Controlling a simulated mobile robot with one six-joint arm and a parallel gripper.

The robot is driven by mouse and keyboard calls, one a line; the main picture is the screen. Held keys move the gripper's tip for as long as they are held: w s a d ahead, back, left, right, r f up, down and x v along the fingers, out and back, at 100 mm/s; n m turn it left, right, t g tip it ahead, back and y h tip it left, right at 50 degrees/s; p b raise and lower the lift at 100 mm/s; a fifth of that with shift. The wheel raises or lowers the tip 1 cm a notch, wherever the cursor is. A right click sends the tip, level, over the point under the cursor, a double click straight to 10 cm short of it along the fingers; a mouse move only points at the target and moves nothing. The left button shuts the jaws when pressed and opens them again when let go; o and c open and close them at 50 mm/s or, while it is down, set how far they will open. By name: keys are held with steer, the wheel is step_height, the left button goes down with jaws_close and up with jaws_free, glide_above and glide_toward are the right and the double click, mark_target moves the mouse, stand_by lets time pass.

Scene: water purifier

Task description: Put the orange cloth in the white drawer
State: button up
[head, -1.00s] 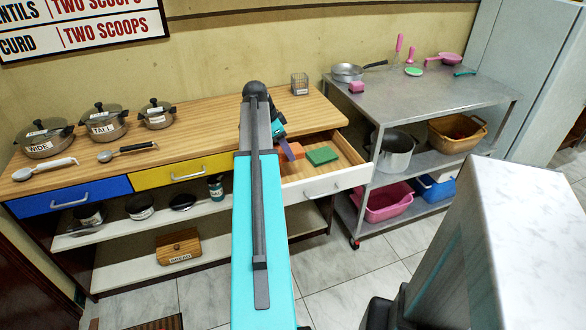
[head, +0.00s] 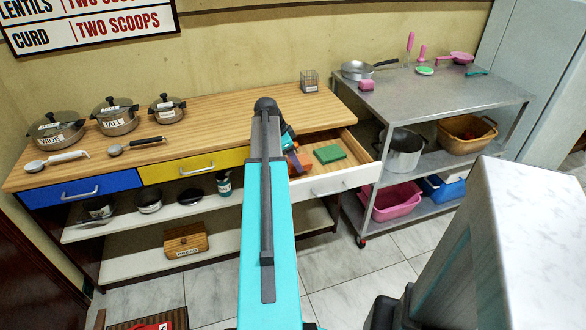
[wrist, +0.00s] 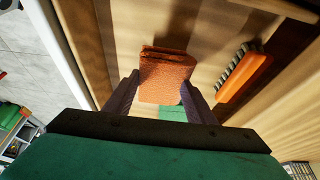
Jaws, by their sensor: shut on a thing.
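In the wrist view my gripper (wrist: 161,82) is shut on a folded orange cloth (wrist: 166,72), with a finger on each side. In the head view my gripper (head: 297,165) is over the left part of the open white drawer (head: 340,182), mostly hidden by my arm. A small part of the orange cloth (head: 304,160) shows beside a finger. I cannot tell whether the cloth touches the drawer floor.
An orange-backed brush (wrist: 245,75) lies in the drawer in the wrist view. A metal shelf cart (head: 440,95) stands to the right.

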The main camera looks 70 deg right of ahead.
steer(key=shift+f, duration=1.6)
steer(key=shift+f, duration=0.15)
steer(key=o, duration=1.1)
steer(key=v, duration=1.2)
